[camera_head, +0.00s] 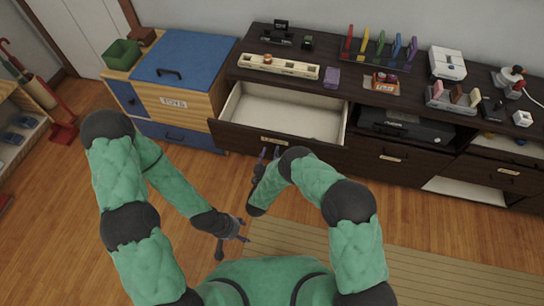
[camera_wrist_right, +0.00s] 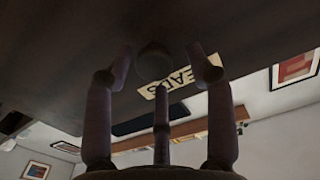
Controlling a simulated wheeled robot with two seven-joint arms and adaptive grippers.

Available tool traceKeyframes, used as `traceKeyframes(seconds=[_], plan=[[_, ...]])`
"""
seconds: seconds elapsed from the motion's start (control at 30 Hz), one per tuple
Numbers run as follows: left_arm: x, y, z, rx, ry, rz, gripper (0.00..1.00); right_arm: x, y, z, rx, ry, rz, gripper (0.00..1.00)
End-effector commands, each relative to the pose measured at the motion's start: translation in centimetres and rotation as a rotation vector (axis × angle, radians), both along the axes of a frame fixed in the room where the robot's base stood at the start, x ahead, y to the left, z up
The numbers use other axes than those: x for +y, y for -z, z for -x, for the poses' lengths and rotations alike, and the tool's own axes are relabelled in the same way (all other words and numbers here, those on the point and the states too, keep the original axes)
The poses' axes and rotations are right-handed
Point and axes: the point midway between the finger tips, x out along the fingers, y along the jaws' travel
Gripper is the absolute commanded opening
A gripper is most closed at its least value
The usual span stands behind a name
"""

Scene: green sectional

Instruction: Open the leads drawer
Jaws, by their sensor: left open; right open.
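The leads drawer (camera_head: 240,134) is pulled out of the dark cabinet at its left end, and its pale inside looks empty. Its label is too small to read in the head view, but the right wrist view shows "EADS" on a pale plate (camera_wrist_right: 180,78) on the dark front. A round dark knob (camera_wrist_right: 155,62) sits beside the plate. My right gripper (camera_head: 266,156) is open just in front of the drawer front; its fingers (camera_wrist_right: 160,72) stand spread around the knob, contact unclear. My left gripper (camera_head: 240,232) is open and empty, low over the floor.
A blue-lidded wooden toy chest (camera_head: 180,60) stands left of the drawer. The cabinet top (camera_head: 330,85) carries a long cream strip (camera_head: 278,66), a purple box (camera_head: 332,77) and other items.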

Motion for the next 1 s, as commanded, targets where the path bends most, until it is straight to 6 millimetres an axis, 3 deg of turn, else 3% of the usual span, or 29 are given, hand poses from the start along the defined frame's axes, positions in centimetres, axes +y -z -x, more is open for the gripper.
traceKeyframes(seconds=[0.5,1.0], plan=[[0.0,0.0,0.0,0.0,0.0,0.0,0.59,0.1,-7.3,0.0,-0.003,-0.001,0.0,0.55],[0.0,0.0,0.0,0.0,0.0,0.0,0.59,0.0,-8.6,0.1,0.003,0.0,0.0,0.55]])
